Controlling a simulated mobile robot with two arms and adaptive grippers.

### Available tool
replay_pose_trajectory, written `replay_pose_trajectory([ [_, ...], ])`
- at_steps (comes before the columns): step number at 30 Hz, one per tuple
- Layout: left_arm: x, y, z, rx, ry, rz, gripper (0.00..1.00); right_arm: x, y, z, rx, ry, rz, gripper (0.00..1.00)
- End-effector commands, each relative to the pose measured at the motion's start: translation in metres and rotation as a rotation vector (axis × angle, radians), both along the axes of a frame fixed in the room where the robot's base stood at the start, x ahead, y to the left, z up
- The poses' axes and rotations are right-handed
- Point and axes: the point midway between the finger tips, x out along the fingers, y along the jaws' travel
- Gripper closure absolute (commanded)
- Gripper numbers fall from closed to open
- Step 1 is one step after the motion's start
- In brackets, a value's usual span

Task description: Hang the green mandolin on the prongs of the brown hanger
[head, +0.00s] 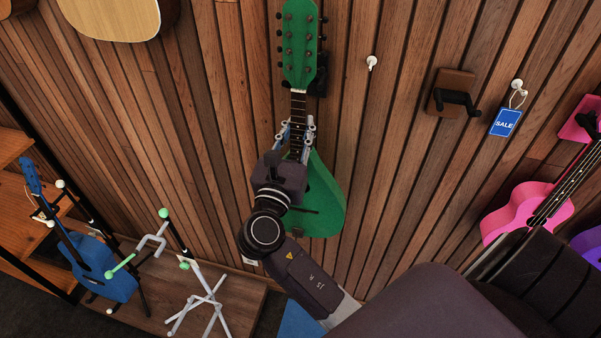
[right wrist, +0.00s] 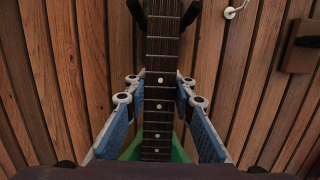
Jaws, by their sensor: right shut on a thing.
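The green mandolin (head: 322,200) is upright in front of the slatted wall, its headstock at the top of the head view. My right gripper (head: 297,136) is shut on its neck, just above the body; its fingers flank the fretboard (right wrist: 159,105) in the right wrist view. Black prongs of a hanger (head: 320,80) show behind the headstock, and in the wrist view they flank the neck; I cannot tell whether they touch it. The brown hanger (head: 455,82), a brown block with black prongs, is empty on the wall to the right. My left gripper is not in view.
A white hook (head: 371,62) sits between the mandolin and the brown hanger. A blue SALE tag (head: 506,122) hangs right of the hanger. A pink ukulele (head: 515,211) is at right. A blue ukulele (head: 105,268) and a white stand (head: 205,303) are low at left.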

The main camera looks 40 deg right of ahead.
Motion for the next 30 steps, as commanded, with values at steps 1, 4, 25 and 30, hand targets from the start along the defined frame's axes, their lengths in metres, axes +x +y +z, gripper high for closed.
replay_pose_trajectory([
  [1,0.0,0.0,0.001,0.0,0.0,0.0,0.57,-0.001,0.001,0.004,-0.003,-0.007,0.0,1.0],
  [4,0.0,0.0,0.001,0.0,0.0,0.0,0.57,-0.002,0.002,0.004,-0.003,-0.007,0.0,1.0],
  [25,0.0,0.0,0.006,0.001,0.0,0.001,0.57,-0.012,0.014,0.004,-0.002,-0.006,0.0,1.0],
  [30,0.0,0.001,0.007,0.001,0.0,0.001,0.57,-0.017,0.02,0.004,-0.002,-0.007,0.001,1.0],
])
